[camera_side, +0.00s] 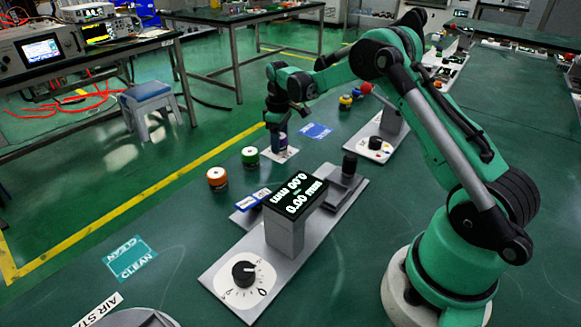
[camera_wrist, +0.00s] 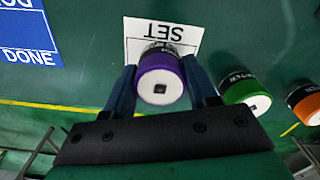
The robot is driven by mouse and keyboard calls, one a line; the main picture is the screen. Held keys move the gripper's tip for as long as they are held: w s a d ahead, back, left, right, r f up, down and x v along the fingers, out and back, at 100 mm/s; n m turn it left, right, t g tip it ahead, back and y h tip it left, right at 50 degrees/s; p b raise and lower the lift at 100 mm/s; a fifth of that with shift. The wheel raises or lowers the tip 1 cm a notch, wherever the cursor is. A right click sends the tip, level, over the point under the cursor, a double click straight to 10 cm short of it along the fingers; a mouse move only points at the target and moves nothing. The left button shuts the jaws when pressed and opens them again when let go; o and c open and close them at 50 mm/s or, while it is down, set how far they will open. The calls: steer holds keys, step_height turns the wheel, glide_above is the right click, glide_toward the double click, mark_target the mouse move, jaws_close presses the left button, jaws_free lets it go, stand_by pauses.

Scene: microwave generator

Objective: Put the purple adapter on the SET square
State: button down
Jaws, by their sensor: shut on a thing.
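The purple adapter (camera_wrist: 161,80), a short cylinder with a white end and a dark square hole, is between the two blue fingers of my gripper (camera_wrist: 163,88) in the wrist view. My gripper is shut on it. The white SET square (camera_wrist: 140,29) lies just behind and under the adapter in that view, with its lettering upside down. In the side view my gripper (camera_side: 278,140) points down over the SET square (camera_side: 287,156), and the adapter is mostly hidden there. I cannot tell whether the adapter touches the square.
A green adapter (camera_side: 250,156) and an orange adapter (camera_side: 217,179) stand left of the square. The blue DONE square (camera_side: 316,131) lies beside it. The grey base with the display (camera_side: 296,196) stands in front. A CLEAN mat (camera_side: 130,259) lies at the left.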

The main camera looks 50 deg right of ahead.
steer(key=shift+f, duration=0.15)
steer(key=shift+c, duration=1.3)
jaws_free()
step_height(320, 180, up, 11)
steer(key=shift+r, duration=0.1)
steer(key=s+a+r+m+t, duration=0.25)
steer(key=s+a+r, duration=0.35)
steer(key=a, duration=0.3)
steer(key=s+a+f+t, duration=0.1)
steer(key=s+a, duration=0.1)
steer(key=s, duration=0.1)
steer(key=s+a+f+t, duration=0.2)
steer(key=s, duration=0.1)
steer(key=s+a+f+m+t, duration=0.1)
steer(key=s+a, duration=0.2)
steer(key=shift+s+f+t, duration=0.2)
steer(key=shift+s+t, duration=0.15)
steer(key=shift+s, duration=0.05)
